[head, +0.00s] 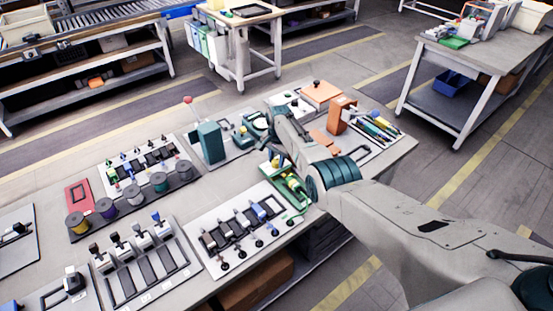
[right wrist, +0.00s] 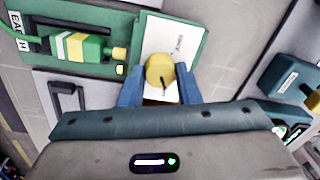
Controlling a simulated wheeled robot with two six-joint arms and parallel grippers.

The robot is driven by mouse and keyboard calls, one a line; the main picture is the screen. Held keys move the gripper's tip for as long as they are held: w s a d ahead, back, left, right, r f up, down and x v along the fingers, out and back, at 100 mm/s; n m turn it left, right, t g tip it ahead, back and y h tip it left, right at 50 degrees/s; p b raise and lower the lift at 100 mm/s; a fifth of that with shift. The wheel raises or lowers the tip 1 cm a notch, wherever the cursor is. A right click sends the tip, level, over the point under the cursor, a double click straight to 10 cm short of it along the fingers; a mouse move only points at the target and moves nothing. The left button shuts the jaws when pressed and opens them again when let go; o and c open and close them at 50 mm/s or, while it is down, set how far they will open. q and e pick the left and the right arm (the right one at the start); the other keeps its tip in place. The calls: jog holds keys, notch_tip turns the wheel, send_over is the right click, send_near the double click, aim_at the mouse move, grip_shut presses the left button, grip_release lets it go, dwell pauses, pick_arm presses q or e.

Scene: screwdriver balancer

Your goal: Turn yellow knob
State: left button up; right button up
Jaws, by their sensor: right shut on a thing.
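The yellow knob (right wrist: 160,68) is round, with a dark mark on its face, and stands at the edge of a white card on a green panel. My right gripper (right wrist: 158,90) has its two blue fingers on either side of the knob and is shut on it. In the head view the right gripper (head: 273,155) is small and partly hidden by my forearm, above the back end of the green tray (head: 297,207). My left gripper is in neither view.
In the wrist view a green-and-yellow connector (right wrist: 82,47) lies left of the knob, and a teal box (right wrist: 287,72) stands to the right. On the bench are a teal block (head: 210,141), an orange holder (head: 340,115) and several spools (head: 78,223).

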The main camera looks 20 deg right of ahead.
jog(key=o, duration=1)
jog(key=shift+r, duration=0.1)
jog(key=r, duration=1)
jog(key=shift+s+d+r, duration=0.15)
jog(key=shift+s+r, duration=0.05)
jog(key=shift+r, duration=0.1)
